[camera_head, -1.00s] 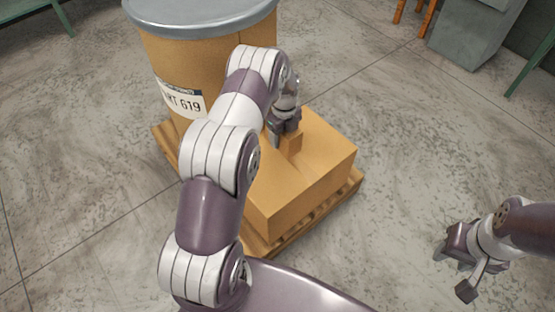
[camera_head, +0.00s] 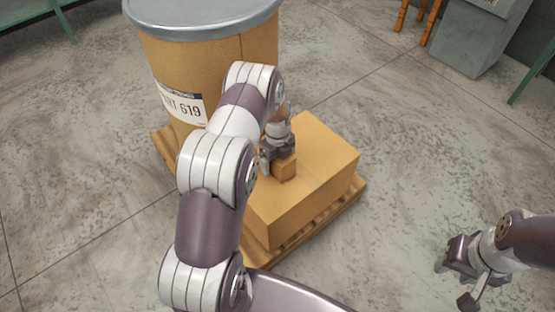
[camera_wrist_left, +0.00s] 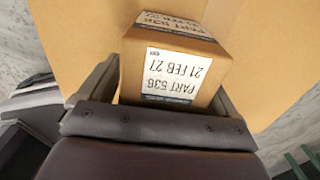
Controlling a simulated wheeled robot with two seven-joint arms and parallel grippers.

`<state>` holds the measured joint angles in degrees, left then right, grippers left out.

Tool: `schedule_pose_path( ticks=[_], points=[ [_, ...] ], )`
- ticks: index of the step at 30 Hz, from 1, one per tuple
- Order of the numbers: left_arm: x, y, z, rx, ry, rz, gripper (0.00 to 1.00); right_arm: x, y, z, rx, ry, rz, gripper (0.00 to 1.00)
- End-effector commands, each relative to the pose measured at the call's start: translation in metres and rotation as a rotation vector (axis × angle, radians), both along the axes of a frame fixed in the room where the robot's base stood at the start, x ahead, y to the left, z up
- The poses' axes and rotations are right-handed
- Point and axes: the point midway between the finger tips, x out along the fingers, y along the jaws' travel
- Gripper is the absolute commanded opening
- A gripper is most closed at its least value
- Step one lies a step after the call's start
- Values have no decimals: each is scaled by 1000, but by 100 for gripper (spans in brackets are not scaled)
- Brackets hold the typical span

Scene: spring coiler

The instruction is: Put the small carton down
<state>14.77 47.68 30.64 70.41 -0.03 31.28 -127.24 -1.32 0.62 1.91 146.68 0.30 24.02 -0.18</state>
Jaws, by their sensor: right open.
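The small carton (camera_head: 286,168) is a little tan box. In the left wrist view the small carton (camera_wrist_left: 178,65) has white labels and sits between the two jaws. My left gripper (camera_head: 276,155) is shut on it, over the top of a large carton (camera_head: 325,150). I cannot tell whether the small carton's underside touches the large carton. My right gripper (camera_head: 459,279) is open and empty, away at the lower right over the floor.
The large carton stands on a wooden pallet (camera_head: 290,246) beside a brown drum (camera_head: 215,65) with a grey lid. My left arm hides part of the carton and pallet. A grey cabinet (camera_head: 470,42) stands at the back right. The large carton's right top is clear.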

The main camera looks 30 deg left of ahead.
Motion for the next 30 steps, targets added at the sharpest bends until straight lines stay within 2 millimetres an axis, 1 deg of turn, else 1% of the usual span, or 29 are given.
schedule_pose_path(
  ticks=[5,8,11,15,18,21,25,26,28,29,30],
  points=[
    [0,0,0,0,0,0,92,0,0,0,0,0,0,43],
    [0,0,8,1,-1,0,92,0,0,5,0,0,0,43],
    [1,0,31,1,-4,0,92,0,0,16,0,0,0,43],
    [1,0,71,1,-4,0,92,0,0,34,0,0,0,43],
    [1,0,95,1,-4,0,92,0,0,42,0,0,0,43],
    [0,0,112,0,-1,0,92,0,0,48,0,0,0,43],
    [-1,-2,125,0,-2,21,92,0,0,50,0,0,0,43],
    [-2,-5,131,1,-5,54,92,0,0,50,0,0,0,43],
    [-11,-19,150,1,-16,210,92,0,0,50,0,0,0,43],
    [-17,-27,162,1,-23,311,92,0,0,50,0,0,0,43],
    [-29,-40,179,-2,-35,470,92,0,0,50,0,0,0,43]
  ],
)
